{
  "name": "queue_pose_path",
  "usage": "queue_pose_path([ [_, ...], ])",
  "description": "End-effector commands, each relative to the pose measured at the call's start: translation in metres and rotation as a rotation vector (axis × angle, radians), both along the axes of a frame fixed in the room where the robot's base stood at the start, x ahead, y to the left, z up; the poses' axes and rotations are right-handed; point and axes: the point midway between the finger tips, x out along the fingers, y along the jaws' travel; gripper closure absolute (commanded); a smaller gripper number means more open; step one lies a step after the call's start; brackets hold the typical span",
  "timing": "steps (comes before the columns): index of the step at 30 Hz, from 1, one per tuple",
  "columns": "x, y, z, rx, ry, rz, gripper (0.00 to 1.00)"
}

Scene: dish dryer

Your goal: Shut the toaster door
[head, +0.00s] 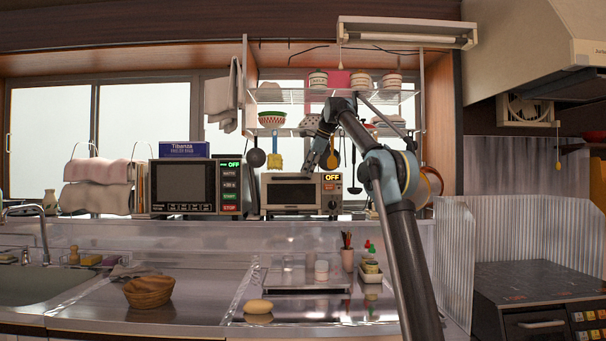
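The toaster (319,207) is a small beige oven on the back ledge, with an orange-lit OFF label and knobs on its right side. Its door (290,192) has a dark window and faces the front; it looks close to upright, but I cannot tell whether it is flush with the body. My arm reaches up from the lower right and bends down toward the toaster. My gripper (318,160) is in front of or above the toaster's top right part, small in the view. Its fingers are too small to tell open from shut, and I see nothing held.
A microwave (185,185) with a blue box (184,149) on top stands left of the toaster. Utensils hang below a wire dish rack (290,97) above. A wooden bowl (148,291), bread roll (258,306) and tray (290,286) sit on the counter below.

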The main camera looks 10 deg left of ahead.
Motion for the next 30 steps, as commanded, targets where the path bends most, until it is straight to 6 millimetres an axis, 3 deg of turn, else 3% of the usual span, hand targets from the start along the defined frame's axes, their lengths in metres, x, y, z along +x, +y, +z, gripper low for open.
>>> queue_pose_path([
  [13,-0.025,-0.045,0.0,-0.001,0.0,0.0,0.79],
  [30,-0.028,-0.051,0.0,0.0,0.0,0.001,0.79],
])
